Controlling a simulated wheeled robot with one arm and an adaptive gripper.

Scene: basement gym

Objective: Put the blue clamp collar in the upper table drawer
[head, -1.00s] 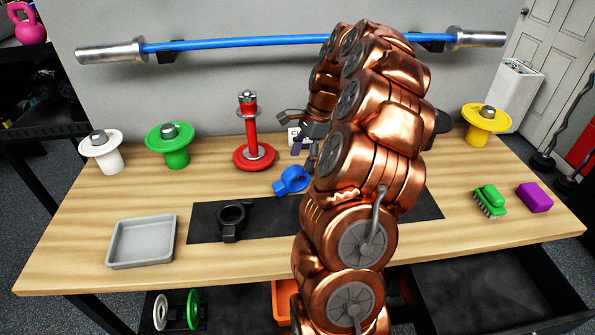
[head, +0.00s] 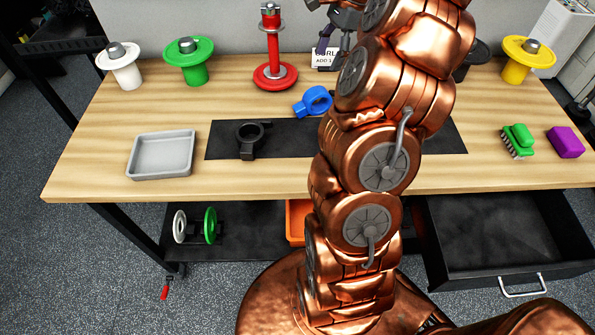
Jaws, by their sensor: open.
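The blue clamp collar (head: 316,101) lies on the wooden table, at the back edge of the dark mat and left of my arm. My gripper (head: 336,40) shows only partly at the top of the head view, beyond the collar and in front of a small white sign. It is open and apart from the collar; its upper part is cut off by the frame and my arm. The table drawer (head: 497,230) at the right is pulled out, and its dark inside looks empty. Its handle (head: 523,288) faces the front.
A black collar (head: 249,139) lies on the mat (head: 222,140), beside a grey tray (head: 161,155). A red stand (head: 270,45) rises behind the blue collar. A green brush (head: 518,140) and purple block (head: 566,142) lie at the right. An orange bin (head: 298,220) is below.

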